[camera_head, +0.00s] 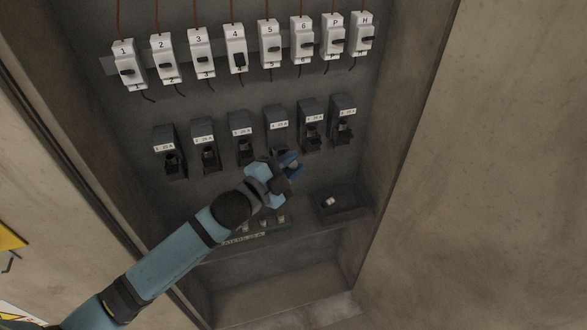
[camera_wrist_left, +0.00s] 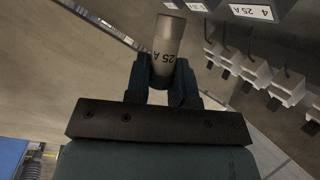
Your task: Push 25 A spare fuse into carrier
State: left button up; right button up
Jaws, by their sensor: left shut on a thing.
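My left gripper (camera_head: 286,164) is in front of the lower row of black fuse carriers, just below the fourth one. In the left wrist view the left gripper (camera_wrist_left: 160,82) is shut on a pale cylindrical fuse (camera_wrist_left: 168,42) marked 25 A, which points out beyond the fingertips. The fourth carrier (camera_head: 276,121) is partly hidden behind the gripper. Its label (camera_wrist_left: 252,12), reading 4 and 25 A, shows at the top of the left wrist view, close to the fuse but apart in the picture. My right gripper is not in view.
Several numbered white breakers (camera_head: 235,47) line the top of the cabinet. Other carriers (camera_head: 204,142) stand at both sides. A dark tray (camera_head: 352,208) with a pale fuse (camera_head: 328,201) sits at lower right, and a labelled spares shelf (camera_head: 243,239) lies beneath my arm. Cabinet walls bound both sides.

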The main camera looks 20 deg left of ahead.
pick_arm(q)
jog(key=shift+w+a+f+b, duration=0.35)
jog(key=shift+w+a+f, duration=0.05)
jog(key=shift+w, duration=0.15)
jog(key=shift+w+a+f+b, duration=0.3)
jog(key=shift+w+a+f, duration=0.05)
jog(key=shift+w, duration=0.2)
jog(key=shift+w+a+f, duration=0.25)
jog(key=shift+w+a, duration=0.05)
jog(key=shift+w, duration=0.15)
jog(key=shift+w+a+f, duration=0.15)
jog(key=shift+w, duration=0.1)
jog(key=shift+w+a+f, duration=0.1)
jog(key=shift+w+a, duration=0.05)
jog(key=shift+a, duration=0.15)
jog(key=o, duration=0.8)
jog(key=shift+f, duration=0.1)
jog(key=shift+s+f, duration=0.1)
jog(key=shift+s, duration=0.1)
jog(key=v, duration=0.4)
jog(key=b+v, duration=0.1)
jog(key=v, duration=0.4)
jog(key=r+v, duration=0.1)
jog(key=v, duration=0.3)
jog(key=shift+s+a, duration=0.1)
jog(key=shift+s, duration=0.15)
